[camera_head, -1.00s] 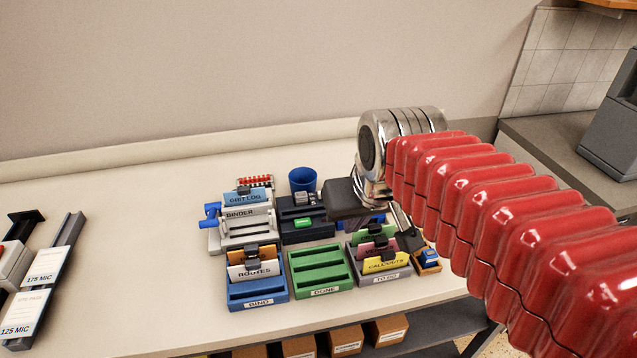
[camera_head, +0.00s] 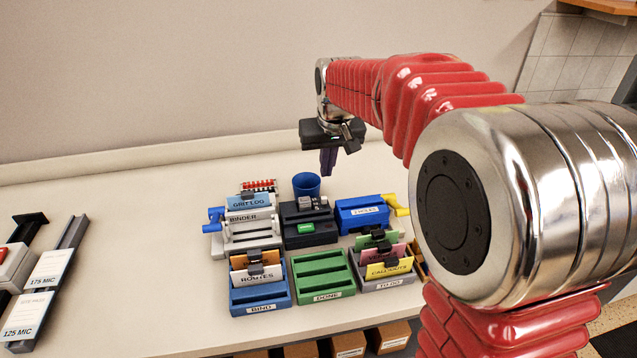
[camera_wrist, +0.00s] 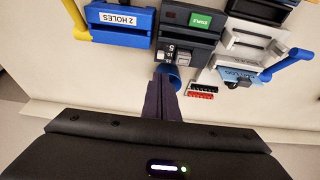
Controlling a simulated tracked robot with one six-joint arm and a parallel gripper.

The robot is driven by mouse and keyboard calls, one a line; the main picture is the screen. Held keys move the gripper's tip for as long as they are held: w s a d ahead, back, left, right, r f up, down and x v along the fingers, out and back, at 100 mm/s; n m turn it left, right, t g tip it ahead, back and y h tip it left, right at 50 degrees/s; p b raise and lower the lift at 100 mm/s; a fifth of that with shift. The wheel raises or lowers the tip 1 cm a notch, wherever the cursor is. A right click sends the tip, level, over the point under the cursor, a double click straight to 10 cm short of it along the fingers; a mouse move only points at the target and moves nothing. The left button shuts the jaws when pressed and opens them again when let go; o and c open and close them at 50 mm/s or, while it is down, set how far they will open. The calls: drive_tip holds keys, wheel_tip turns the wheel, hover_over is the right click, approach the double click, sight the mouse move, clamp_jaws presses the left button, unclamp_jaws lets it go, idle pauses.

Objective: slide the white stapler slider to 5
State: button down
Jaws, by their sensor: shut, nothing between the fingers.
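The dark stapler (camera_head: 310,232) stands in the middle of the back row, with a green label on its front. Its small whitish slider (camera_head: 306,202) is on top towards the back. In the wrist view the stapler (camera_wrist: 203,43) shows the green label and a "5" beside the small light slider parts (camera_wrist: 166,55). The slider's exact setting is too small to read. My gripper (camera_head: 328,173) is shut and empty, pointing down above and behind the stapler, apart from it. In the wrist view its fingers (camera_wrist: 162,84) overlap the blue cup, close to the slider end.
A blue cup (camera_head: 306,184) stands behind the stapler. A blue hole punch (camera_head: 358,215) with a yellow lever is at its right, a grey binder (camera_head: 248,232) at its left. In front are blue, green (camera_head: 322,276) and grey trays.

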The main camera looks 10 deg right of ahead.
sight(324, 200)
drive_tip(key=shift+w+f, duration=0.15)
drive_tip(key=shift+w, duration=0.15)
drive_tip(key=shift+f, duration=0.1)
drive_tip(key=x, duration=0.9)
drive_tip(key=shift+w+f, duration=0.2)
drive_tip(key=shift+f, duration=0.15)
